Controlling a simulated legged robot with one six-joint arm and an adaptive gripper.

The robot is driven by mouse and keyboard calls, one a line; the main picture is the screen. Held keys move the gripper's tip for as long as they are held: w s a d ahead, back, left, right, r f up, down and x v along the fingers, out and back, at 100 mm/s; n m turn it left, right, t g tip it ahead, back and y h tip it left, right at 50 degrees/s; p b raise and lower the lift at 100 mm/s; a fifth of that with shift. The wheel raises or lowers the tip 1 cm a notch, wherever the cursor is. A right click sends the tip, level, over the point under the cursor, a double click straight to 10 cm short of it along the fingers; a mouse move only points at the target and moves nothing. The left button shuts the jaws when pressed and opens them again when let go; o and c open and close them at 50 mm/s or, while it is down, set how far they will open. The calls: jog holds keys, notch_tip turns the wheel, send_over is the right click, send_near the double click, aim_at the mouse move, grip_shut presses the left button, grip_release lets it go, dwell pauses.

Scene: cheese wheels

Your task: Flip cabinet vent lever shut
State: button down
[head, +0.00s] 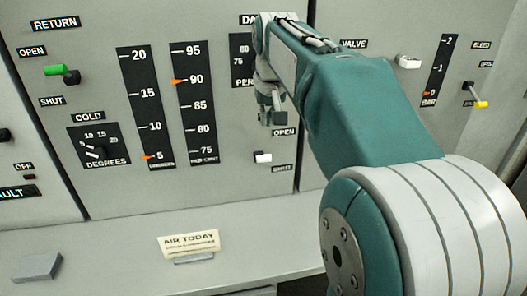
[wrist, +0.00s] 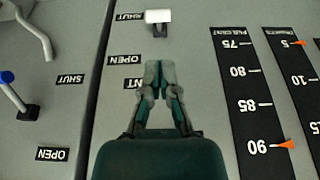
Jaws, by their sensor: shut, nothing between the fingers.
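The vent lever (head: 262,157) has a white handle and sits low on the cabinet panel, below my gripper (head: 272,118). Its handle is between the OPEN label (head: 285,132) and the SHUT label (head: 282,168), lower than OPEN. In the upside-down wrist view, the white handle (wrist: 158,16) is level with the SHUT label (wrist: 130,16), its dark pivot just under it in the picture. The VENT label is partly hidden by my gripper. My gripper's fingers (wrist: 160,68) are together and empty, apart from the lever, near the OPEN label (wrist: 121,59).
Other levers are green (head: 55,70), white by VALVE (head: 408,62), yellow (head: 480,104) and blue (wrist: 7,77). A bent handle (wrist: 35,32) stands out from the neighbouring panel. A shelf below holds a card (head: 193,243) and a grey block (head: 37,267).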

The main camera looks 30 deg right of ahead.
aim_at(264, 158)
jog(key=x, duration=1.2)
jog(key=shift+d, duration=0.1)
jog(key=shift+s+f, duration=0.15)
notch_tip(264, 158, down, 10)
jog(key=s+t, duration=0.1)
jog(key=t, duration=0.2)
jog(key=shift+s+a+r+h, duration=0.25)
jog(key=shift+s+a+h, duration=0.05)
jog(key=shift+s+h, duration=0.1)
dwell(1.6)
